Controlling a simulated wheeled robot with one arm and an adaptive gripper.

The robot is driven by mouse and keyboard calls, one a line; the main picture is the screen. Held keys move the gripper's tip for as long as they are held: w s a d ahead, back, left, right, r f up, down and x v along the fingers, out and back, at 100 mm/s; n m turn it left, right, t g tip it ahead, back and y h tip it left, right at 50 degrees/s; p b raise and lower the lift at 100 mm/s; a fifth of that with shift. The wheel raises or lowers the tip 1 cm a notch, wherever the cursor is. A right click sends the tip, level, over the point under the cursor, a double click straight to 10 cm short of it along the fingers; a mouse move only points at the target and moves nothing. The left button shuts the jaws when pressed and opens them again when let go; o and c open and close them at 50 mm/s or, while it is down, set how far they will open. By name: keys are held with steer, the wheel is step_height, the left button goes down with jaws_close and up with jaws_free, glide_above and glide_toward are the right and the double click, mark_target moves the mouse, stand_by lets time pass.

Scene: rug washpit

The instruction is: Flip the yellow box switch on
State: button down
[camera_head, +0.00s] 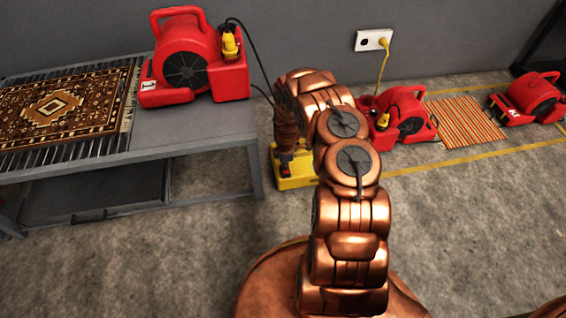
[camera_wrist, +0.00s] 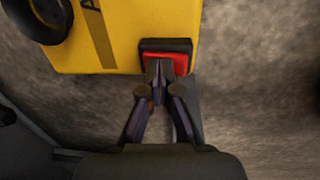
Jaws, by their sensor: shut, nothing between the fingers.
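The yellow box (camera_head: 293,181) sits on the concrete floor to the right of the table, partly hidden behind my arm in the head view. In the wrist view the yellow box (camera_wrist: 125,55) fills the top left, with a dark stripe and a round black part on its face. Its red switch (camera_wrist: 181,63) sits in a black frame at the box's lower right corner. My gripper (camera_wrist: 158,66) is shut and empty, its fingertips over the red switch. I cannot tell whether they touch it. In the head view my gripper (camera_head: 286,172) points down at the box.
A grey table (camera_head: 200,138) with a patterned rug (camera_head: 60,105) and a red blower (camera_head: 190,65) stands at the left. More red blowers (camera_head: 402,112) (camera_head: 533,97) and a striped mat (camera_head: 462,122) lie along the wall. A white wall outlet (camera_head: 373,40) holds a yellow plug.

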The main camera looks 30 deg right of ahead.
steer(key=shift+s+a+r+p, duration=0.1)
steer(key=shift+s+r+p, duration=0.05)
steer(key=shift+s+p, duration=0.2)
steer(key=shift+w, duration=0.1)
steer(key=shift+r+p, duration=0.7)
steer(key=shift+p, duration=0.1)
step_height(320, 180, up, 12)
steer(key=w+p, duration=0.1)
steer(key=p, duration=0.4)
steer(key=shift+w+d+r+p, duration=0.25)
steer(key=shift+w+d+p, duration=0.1)
steer(key=shift+w, duration=0.05)
